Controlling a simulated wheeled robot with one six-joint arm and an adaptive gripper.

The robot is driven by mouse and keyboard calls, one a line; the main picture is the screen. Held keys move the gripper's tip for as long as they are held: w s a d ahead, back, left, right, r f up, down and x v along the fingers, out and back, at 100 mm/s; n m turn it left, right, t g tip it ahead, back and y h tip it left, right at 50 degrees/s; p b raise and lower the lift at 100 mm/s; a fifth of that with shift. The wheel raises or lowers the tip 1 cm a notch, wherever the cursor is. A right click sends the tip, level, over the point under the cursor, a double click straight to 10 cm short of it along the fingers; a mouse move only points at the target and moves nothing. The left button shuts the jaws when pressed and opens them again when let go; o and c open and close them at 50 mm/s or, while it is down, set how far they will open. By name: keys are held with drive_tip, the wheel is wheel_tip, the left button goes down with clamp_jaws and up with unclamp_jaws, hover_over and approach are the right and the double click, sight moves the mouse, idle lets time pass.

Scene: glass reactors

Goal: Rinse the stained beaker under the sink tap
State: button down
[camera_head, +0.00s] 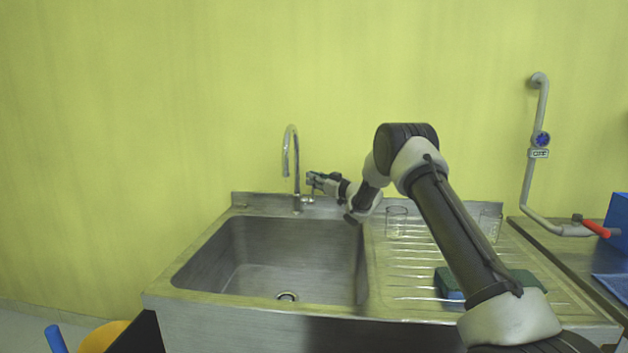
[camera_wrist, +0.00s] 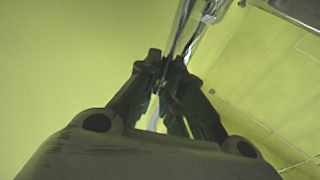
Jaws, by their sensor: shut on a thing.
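The sink tap (camera_head: 287,155) is a chrome gooseneck rising from the back edge of the steel sink (camera_head: 265,262). My gripper (camera_head: 311,180) is just right of the tap's neck, above its base. In the wrist view my gripper (camera_wrist: 168,66) is shut on a slim shiny metal part (camera_wrist: 180,30), which looks like the tap lever. The fingers hide much of the contact. A clear glass beaker (camera_head: 396,223) stands on the drainboard behind my arm, and another clear glass vessel (camera_head: 491,222) stands farther right. I cannot make out a stain on either. No water stream is visible.
The ribbed drainboard (camera_head: 400,283) is right of the basin. A green and blue block, perhaps a sponge (camera_head: 446,283), lies there, partly behind my arm. A grey wall pipe (camera_head: 528,180) and red handle (camera_head: 597,228) are at right. The basin is empty, with a drain (camera_head: 287,296).

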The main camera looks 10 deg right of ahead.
drive_tip(key=shift+s, duration=0.1)
drive_tip(key=c, duration=1.5)
unclamp_jaws()
wheel_tip(320, 180, up, 10)
drive_tip(key=shift+f, duration=0.1)
